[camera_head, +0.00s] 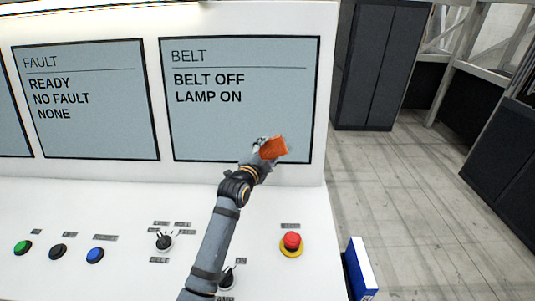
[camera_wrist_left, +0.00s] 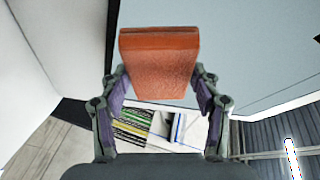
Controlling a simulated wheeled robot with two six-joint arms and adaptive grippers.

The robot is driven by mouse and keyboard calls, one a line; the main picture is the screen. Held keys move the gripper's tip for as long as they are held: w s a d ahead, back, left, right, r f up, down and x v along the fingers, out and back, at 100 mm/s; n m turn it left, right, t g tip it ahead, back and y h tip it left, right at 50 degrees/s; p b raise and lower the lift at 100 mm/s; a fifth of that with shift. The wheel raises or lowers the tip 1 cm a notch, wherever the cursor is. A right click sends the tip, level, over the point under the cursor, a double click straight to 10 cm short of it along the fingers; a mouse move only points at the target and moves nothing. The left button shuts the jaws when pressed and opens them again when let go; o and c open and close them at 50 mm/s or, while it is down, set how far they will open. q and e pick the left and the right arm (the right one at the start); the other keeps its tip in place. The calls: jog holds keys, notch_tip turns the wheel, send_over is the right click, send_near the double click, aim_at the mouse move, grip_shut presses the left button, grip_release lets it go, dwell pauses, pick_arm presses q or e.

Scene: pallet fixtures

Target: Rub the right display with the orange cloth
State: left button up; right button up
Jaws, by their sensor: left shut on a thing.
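The orange cloth (camera_head: 273,148) is a folded pad held in my left gripper (camera_head: 262,146), in front of the lower right part of the right display. In the left wrist view the cloth (camera_wrist_left: 160,62) sits between the two fingers of my left gripper (camera_wrist_left: 160,88), which is shut on it. The right display (camera_head: 240,115) reads BELT, BELT OFF, LAMP ON. The display surface (camera_wrist_left: 230,45) fills the upper right of the wrist view behind the cloth. I cannot tell whether the cloth touches the screen. My right gripper is not in view.
The FAULT display (camera_head: 88,125) is to the left. The white console (camera_head: 130,210) below carries green, black and blue buttons, dark knobs, and a red emergency button (camera_head: 292,241) on a yellow base. A blue and white object (camera_head: 361,269) stands at its right end. Dark cabinets (camera_head: 377,65) stand behind open floor.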

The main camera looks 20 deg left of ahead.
aim_at(280, 151)
pick_arm(q)
jog(key=shift+w+a+f+b, duration=0.2)
jog(key=shift+w+b, duration=0.1)
jog(key=shift+w, duration=0.3)
jog(key=shift+w+d+r, duration=0.1)
jog(key=shift+w+d, duration=0.15)
jog(key=shift+d, duration=0.75)
jog(key=shift+w+d, duration=0.2)
jog(key=shift+d, duration=0.8)
